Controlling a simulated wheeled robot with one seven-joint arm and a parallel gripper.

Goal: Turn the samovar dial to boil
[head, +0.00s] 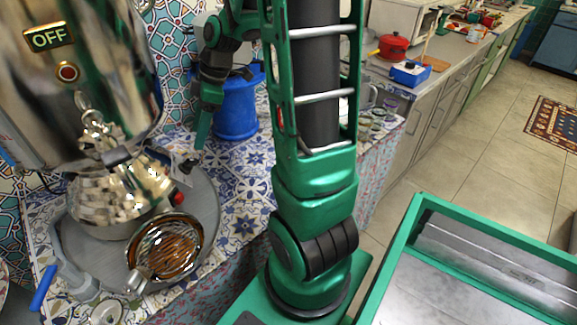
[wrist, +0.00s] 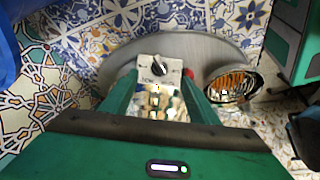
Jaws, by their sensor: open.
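The shiny metal samovar (head: 85,75) stands at the left of the head view, with a sign reading OFF (head: 48,37) on its body. Its dial, a dark round knob (wrist: 158,66) on a pale plate, shows in the wrist view. My gripper (wrist: 158,82) is open, with one green finger on either side of the plate and the dial between and just beyond the tips. In the head view my gripper (head: 201,135) points down beside the pale dial plate, seen edge-on. I cannot tell whether the fingers touch the dial. Its markings are too small to read.
A round grey tray (head: 208,205) lies under the samovar. A glass bowl of brown tea (head: 165,247) stands on it, near a red knob (head: 178,198). A blue pot (head: 236,110) stands behind my gripper on the tiled counter (head: 240,165).

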